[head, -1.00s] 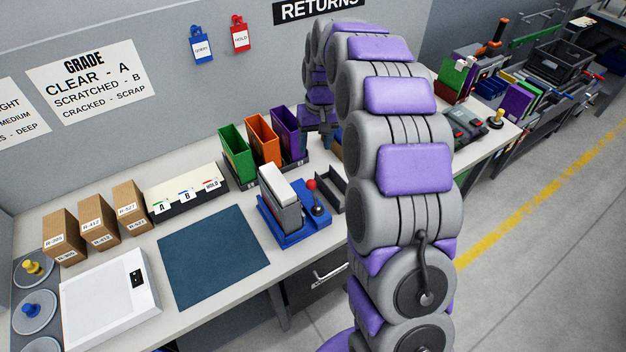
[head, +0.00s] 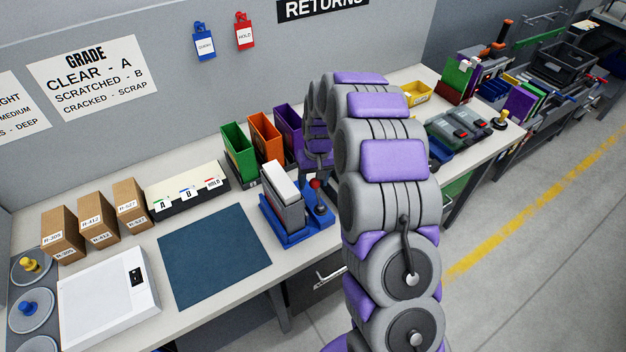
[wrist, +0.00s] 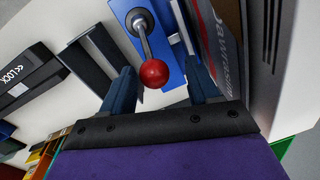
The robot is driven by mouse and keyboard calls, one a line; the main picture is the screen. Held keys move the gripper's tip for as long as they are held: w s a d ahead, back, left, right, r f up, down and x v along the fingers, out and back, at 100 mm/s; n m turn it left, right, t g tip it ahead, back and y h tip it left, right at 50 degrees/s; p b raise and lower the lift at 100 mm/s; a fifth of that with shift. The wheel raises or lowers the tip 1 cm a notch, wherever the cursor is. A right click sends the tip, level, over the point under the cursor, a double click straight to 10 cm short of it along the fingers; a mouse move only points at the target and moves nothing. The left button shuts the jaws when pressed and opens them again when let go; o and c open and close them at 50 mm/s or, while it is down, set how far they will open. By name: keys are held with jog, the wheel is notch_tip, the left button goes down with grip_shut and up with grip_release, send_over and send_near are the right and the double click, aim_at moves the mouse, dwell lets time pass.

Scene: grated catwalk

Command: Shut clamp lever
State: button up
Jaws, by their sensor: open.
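The clamp lever is a metal rod with a red ball knob (head: 315,183). It stands on a blue clamp base (head: 292,238) that holds a grey and white upright block (head: 283,195). In the wrist view the red ball (wrist: 154,73) appears between the two open fingers of my gripper (wrist: 161,84), with gaps on both sides. The lever rod (wrist: 143,38) runs from the ball up to the blue base (wrist: 163,45). I cannot tell whether the ball is at fingertip depth. In the head view my arm hides part of the fingers.
Green, orange and purple bins (head: 264,136) stand behind the clamp. A blue mat (head: 213,255) lies clear to its left. In the wrist view a dark open tray (wrist: 90,60) and a block marked LOCK (wrist: 30,75) lie left of the lever.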

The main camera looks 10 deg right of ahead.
jog(key=shift+d, duration=0.5)
jog(key=shift+c, duration=0.7)
jog(key=c, duration=0.3)
jog(key=shift+a, duration=0.25)
jog(key=c, duration=0.3)
jog(key=shift+c, duration=1.4)
jog(key=shift+d, duration=0.1)
